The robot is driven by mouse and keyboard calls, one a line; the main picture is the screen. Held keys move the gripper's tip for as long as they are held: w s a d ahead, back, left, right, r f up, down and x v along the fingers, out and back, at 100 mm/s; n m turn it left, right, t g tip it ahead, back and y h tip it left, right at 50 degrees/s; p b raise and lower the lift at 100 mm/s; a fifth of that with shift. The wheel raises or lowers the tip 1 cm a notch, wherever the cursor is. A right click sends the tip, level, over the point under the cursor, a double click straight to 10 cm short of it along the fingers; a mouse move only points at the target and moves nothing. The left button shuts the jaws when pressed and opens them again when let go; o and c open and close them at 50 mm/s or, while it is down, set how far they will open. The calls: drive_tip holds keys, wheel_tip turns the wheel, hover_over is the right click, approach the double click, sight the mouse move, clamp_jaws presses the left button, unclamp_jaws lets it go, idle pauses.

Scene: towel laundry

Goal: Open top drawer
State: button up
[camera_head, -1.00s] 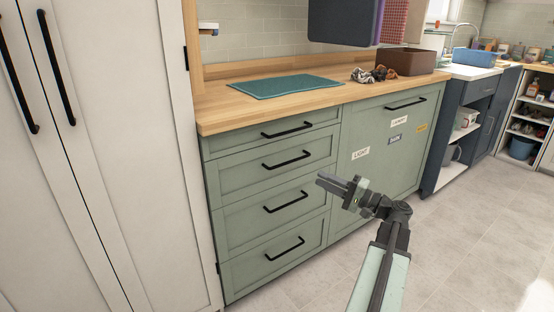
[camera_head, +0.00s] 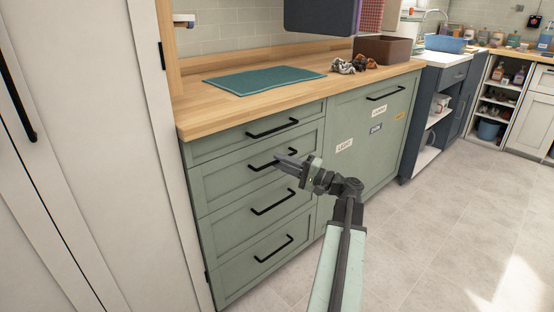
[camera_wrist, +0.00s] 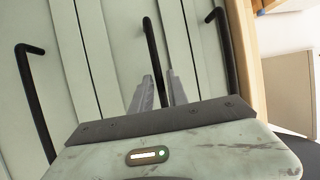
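The top drawer (camera_head: 232,141) is closed, under the wooden counter in the green cabinet. Its black bar handle (camera_head: 273,129) shows in the head view and at the right of the wrist view (camera_wrist: 226,55). My gripper (camera_head: 279,160) is in front of the second drawer, overlapping the right end of that drawer's handle (camera_head: 261,165) in the picture. In the wrist view its two fingers (camera_wrist: 158,90) are apart, with the second handle (camera_wrist: 150,45) seen between and beyond them. I see no contact with a handle; the gap is hard to judge.
The wooden counter (camera_head: 190,117) juts out over the drawers and carries a teal mat (camera_head: 262,80), a brown bin (camera_head: 383,48) and crumpled cloths (camera_head: 352,66). A tall white cabinet (camera_head: 105,120) stands close on the left. The tiled floor (camera_head: 430,230) on the right is free.

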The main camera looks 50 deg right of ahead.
drive_tip(key=shift+w+a+r, duration=0.1)
drive_tip(key=shift+w+a, duration=0.15)
drive_tip(key=shift+w, duration=0.35)
clamp_jaws()
idle(0.9)
